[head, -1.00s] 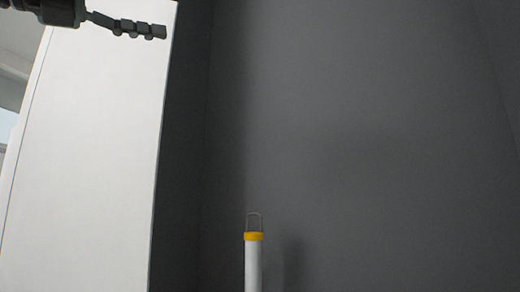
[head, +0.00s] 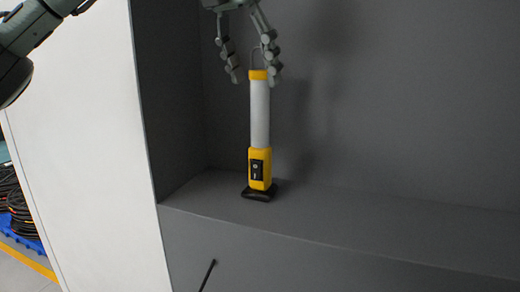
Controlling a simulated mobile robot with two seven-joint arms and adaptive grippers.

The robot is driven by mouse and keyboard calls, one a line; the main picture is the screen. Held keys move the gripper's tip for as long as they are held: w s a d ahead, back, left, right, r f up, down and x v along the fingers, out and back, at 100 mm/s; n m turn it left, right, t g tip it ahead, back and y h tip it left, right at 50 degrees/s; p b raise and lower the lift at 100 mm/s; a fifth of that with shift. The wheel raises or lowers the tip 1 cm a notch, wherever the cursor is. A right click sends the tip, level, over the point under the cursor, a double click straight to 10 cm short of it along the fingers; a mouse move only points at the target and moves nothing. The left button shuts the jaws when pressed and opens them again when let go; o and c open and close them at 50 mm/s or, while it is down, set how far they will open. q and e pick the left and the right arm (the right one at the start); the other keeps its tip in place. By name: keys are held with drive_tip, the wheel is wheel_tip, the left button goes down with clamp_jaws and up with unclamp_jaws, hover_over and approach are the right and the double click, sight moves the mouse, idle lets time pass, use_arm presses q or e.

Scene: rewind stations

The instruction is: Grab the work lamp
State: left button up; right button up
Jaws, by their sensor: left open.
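The work lamp (head: 260,115) stands upright on a grey shelf. It has a white tube, a yellow cap with a wire hook on top, a yellow lower body with a black switch panel, and a dark foot. My left gripper (head: 254,79) points down at the lamp's top. It is open, with one finger to the left of the cap and the other at its right side. I cannot tell whether the right finger touches the lamp. Part of the hook is hidden behind that finger. My right gripper is not in view.
The grey shelf (head: 370,227) is clear to the right of the lamp. A white side panel (head: 85,150) stands at the left, with a dark inner wall beside it. Coiled dark cables (head: 18,205) lie at the far left. A thin black rod (head: 208,274) shows below the shelf edge.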

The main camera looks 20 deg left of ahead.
sight(260, 92)
use_arm(q)
drive_tip(key=x, duration=0.5)
drive_tip(key=shift+w+a, duration=0.15)
drive_tip(key=shift+w, duration=0.15)
drive_tip(key=shift+c, duration=0.6)
drive_tip(key=shift+r, duration=0.1)
clamp_jaws()
